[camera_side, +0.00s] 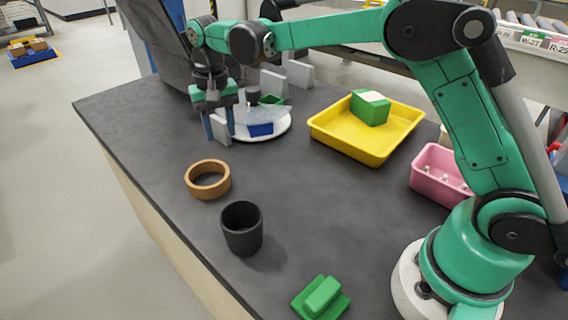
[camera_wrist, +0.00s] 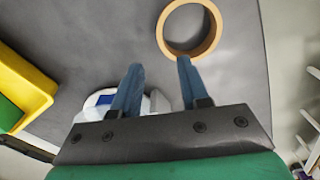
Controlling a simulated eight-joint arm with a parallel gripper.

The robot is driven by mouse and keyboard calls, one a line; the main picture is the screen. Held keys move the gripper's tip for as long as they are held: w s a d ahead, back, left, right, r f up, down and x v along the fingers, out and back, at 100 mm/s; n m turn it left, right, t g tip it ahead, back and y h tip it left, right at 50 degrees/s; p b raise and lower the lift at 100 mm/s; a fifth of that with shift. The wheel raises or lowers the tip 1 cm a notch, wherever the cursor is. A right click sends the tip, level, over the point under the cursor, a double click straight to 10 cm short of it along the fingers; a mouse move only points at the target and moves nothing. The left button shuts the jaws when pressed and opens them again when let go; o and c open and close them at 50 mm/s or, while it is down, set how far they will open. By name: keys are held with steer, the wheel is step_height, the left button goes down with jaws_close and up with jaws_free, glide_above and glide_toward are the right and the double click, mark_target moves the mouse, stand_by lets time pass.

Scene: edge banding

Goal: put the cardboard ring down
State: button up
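The tan cardboard ring (camera_side: 209,193) lies flat on the dark tabletop, left of centre in the side view. It also shows at the top of the wrist view (camera_wrist: 163,31), just beyond the right fingertip in that picture. My gripper (camera_side: 220,136) points down near the far left part of the table, behind the ring and apart from it. Its two blue fingers are spread in the wrist view (camera_wrist: 159,63), with nothing visibly held between them. A light grey upright piece (camera_side: 221,130) shows between the fingers in the side view; whether it touches them I cannot tell.
A white plate (camera_side: 276,127) with a blue block (camera_side: 260,129) is right of my gripper. A yellow tray (camera_side: 335,137) holds a green block (camera_side: 369,109). A black cup (camera_side: 242,238) stands in front of the ring. A pink bin (camera_side: 430,176) and green piece (camera_side: 321,298) are nearer my base.

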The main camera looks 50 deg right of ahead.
steer(key=s+d+r+n+t, duration=0.2)
steer(key=s+d+r+t, duration=0.15)
steer(key=s+r, duration=0.45)
steer(key=s+d+f+n+t, duration=0.1)
steer(key=s+f+n+t, duration=0.1)
steer(key=s, duration=0.7)
step_height(320, 180, down, 3)
steer(key=shift+d+r+n+t, duration=0.1)
steer(key=shift+d+n+t, duration=0.25)
steer(key=shift+t, duration=0.5)
